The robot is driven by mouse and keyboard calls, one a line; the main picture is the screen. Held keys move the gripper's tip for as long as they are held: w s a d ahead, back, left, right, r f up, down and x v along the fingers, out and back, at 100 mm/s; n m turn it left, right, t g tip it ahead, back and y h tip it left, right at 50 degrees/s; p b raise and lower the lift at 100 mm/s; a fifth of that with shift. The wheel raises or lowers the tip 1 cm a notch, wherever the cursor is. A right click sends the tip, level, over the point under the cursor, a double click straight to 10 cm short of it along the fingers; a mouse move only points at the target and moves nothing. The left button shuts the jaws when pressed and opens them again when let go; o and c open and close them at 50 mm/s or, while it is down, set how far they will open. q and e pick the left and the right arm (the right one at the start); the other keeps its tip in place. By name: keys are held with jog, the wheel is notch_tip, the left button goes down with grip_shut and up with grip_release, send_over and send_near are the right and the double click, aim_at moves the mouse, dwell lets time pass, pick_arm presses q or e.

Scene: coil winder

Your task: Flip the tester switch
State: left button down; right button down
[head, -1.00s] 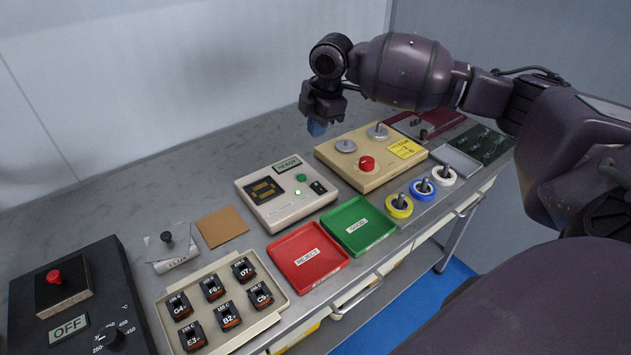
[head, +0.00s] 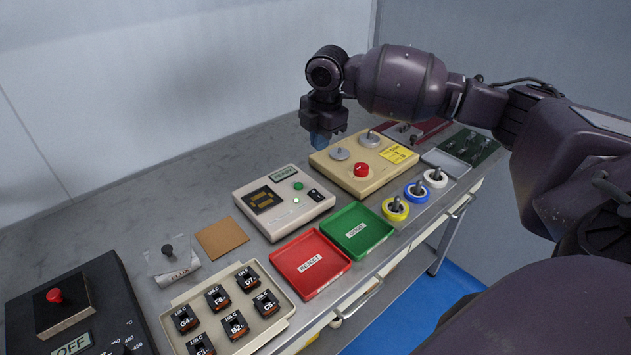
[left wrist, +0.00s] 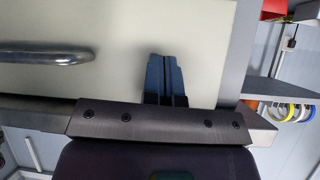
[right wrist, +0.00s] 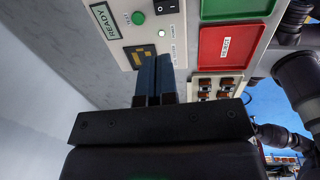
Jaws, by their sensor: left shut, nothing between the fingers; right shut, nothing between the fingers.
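The tester (head: 272,223) is a pale box on the bench in the head view. It has a READY display (head: 284,173), a green button (head: 298,186), a small lit lamp and a black rocker switch (head: 315,195) at its right side. The switch (right wrist: 167,6) also shows at the top of the right wrist view. My right gripper (head: 320,141) is shut and empty, pointing down above and behind the tester, apart from it. Its fingers (right wrist: 154,75) overlap the tester's dark window in the right wrist view. My left gripper (left wrist: 166,75) is shut and empty before a pale panel.
A beige winder (head: 350,182) with a red knob stands right of the tester. Red REJECT (head: 300,284) and green GOOD (head: 372,246) trays lie in front. A tray of black parts (head: 272,327) is at front left. Bare bench lies behind the tester.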

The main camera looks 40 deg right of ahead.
aim_at(318, 195)
jog(key=f, duration=0.4)
jog(key=w+f+b, duration=0.1)
jog(key=f, duration=0.3)
jog(key=f+b, duration=0.1)
jog(key=f, duration=0.4)
jog(key=shift+w, duration=0.25)
jog(key=shift+w+a+f+b, duration=0.1)
jog(key=shift+f+b, duration=0.2)
jog(key=shift+f, duration=0.15)
pick_arm(q)
jog(key=shift+w+d+f, duration=0.15)
jog(key=shift+w+f, duration=0.2)
jog(key=shift+f, duration=0.45)
jog(key=shift+s, duration=0.15)
pick_arm(e)
jog(key=shift+f, duration=0.25)
jog(key=shift+s+r+p, duration=0.2)
jog(key=shift+s+p, duration=0.4)
jog(key=shift+p, duration=0.2)
pick_arm(q)
jog(key=shift+w+r, duration=0.2)
jog(key=shift+r, duration=0.35)
jog(key=shift+w+r, duration=0.15)
jog(key=shift+r, duration=0.35)
pick_arm(e)
jog(key=shift+s, duration=0.15)
